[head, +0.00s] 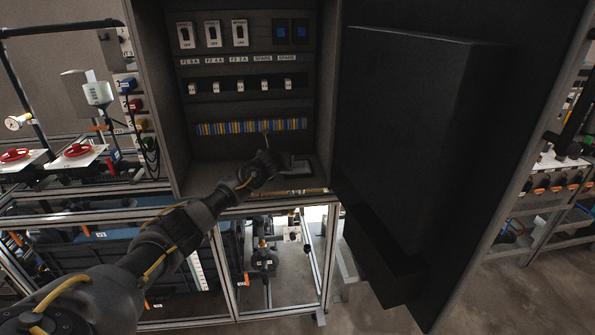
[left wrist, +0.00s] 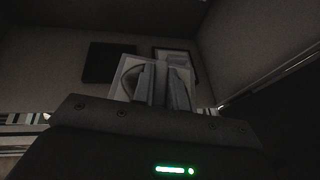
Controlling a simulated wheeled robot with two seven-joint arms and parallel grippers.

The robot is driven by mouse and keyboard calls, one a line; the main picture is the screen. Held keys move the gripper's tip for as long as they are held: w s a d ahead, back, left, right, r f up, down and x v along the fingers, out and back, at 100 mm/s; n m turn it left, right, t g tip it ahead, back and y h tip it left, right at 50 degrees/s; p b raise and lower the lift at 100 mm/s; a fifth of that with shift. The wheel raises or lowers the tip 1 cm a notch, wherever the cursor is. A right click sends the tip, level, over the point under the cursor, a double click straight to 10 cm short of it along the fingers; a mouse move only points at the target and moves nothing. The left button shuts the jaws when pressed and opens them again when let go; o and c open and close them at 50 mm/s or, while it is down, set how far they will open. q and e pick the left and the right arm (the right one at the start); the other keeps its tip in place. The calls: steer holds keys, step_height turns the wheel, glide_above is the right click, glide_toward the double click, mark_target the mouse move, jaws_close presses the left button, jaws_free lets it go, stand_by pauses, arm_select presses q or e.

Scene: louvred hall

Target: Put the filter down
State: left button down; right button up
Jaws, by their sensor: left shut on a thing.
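My left gripper (head: 274,158) reaches into the bottom of the open electrical cabinet (head: 178,110). In the left wrist view, its two fingers (left wrist: 163,82) are shut on a pale grey, square-edged filter (left wrist: 127,80) with a rounded line on its face. The fingers cover the middle and right part of the filter. In the head view the filter is hard to make out behind my dark gripper, and I cannot tell whether it touches the cabinet floor. My right gripper is not in view.
A dark square (left wrist: 110,62) and a pale-framed square (left wrist: 178,54) lie beyond the filter. Rows of switches (head: 212,34) and a coloured terminal strip (head: 225,127) line the cabinet back. The large black open door (head: 425,130) blocks the right side.

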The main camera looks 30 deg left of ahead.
arm_select(q)
steer(key=w+d+r+m+t+h, duration=0.1)
steer(key=d+r+m+h, duration=0.3)
steer(key=d+r, duration=0.25)
steer(key=shift+n, duration=0.4)
steer(key=s+a, duration=0.2)
steer(key=a, duration=0.1)
steer(key=s+a, duration=0.3)
steer(key=a, duration=0.2)
steer(key=shift+s+a+f, duration=0.2)
steer(key=shift+s+a, duration=0.1)
steer(key=shift+s, duration=0.1)
steer(key=s+a+r, duration=0.4)
steer(key=s+a, duration=0.4)
steer(key=s, duration=0.1)
steer(key=s+d+r+m+h, duration=0.3)
steer(key=s+d+r, duration=0.3)
steer(key=s, duration=0.4)
steer(key=shift+s+d, duration=0.25)
steer(key=shift+d, duration=0.3)
